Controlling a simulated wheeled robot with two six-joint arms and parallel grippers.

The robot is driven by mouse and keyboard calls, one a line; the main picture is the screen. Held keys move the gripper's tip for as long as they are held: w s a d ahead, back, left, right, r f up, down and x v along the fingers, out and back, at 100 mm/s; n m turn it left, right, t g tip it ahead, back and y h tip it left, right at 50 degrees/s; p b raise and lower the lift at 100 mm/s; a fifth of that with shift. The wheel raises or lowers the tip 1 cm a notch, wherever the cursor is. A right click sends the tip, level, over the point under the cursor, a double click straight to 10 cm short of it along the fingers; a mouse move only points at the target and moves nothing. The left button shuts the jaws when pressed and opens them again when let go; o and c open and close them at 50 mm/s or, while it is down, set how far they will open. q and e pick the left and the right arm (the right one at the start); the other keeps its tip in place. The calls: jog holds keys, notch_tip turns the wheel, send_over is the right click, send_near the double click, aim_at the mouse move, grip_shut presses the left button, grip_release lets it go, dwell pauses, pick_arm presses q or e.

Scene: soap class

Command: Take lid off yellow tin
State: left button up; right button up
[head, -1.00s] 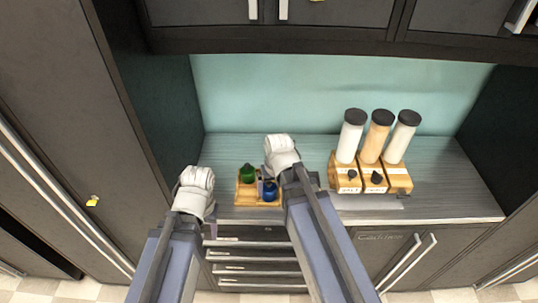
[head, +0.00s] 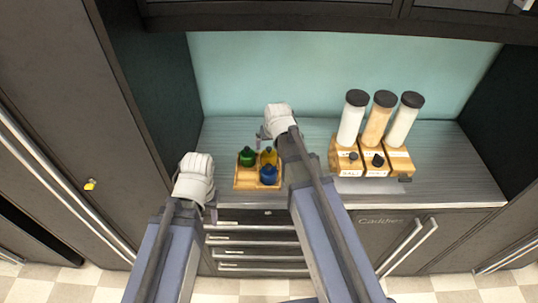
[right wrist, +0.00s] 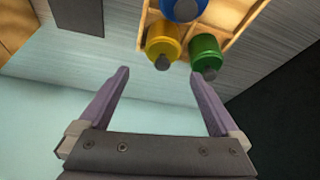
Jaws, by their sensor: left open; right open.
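The yellow tin (head: 269,157) stands in a wooden tray (head: 243,183) on the counter, beside a green tin (head: 248,156) and behind a blue tin (head: 268,174). In the right wrist view the yellow tin (right wrist: 163,42) shows a dark knob on its lid, and the lid is on. The green tin (right wrist: 206,54) is to its right and the blue tin (right wrist: 183,8) is partly cut off above. My right gripper (right wrist: 163,72) is open and empty, its fingers short of the yellow tin. My left gripper (head: 206,212) is low at the left, its fingers mostly hidden.
Three tall dark-capped canisters (head: 379,120) in wooden holders stand on the counter (head: 450,165) at the right. A tall dark cabinet (head: 75,120) is at the left. Drawers (head: 255,235) are below the counter. The counter behind the tray is partly clear.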

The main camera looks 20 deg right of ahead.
aim_at(269, 149)
jog(key=b+x, duration=0.4)
jog(key=shift+s+a+f, duration=0.2)
jog(key=shift+f, duration=0.2)
jog(key=shift+w+f+b, duration=0.25)
jog(key=shift+f+b, duration=0.05)
jog(key=shift+b, duration=0.2)
jog(key=shift+r, duration=0.1)
jog(key=shift+c, duration=0.4)
jog(key=c, duration=1.3)
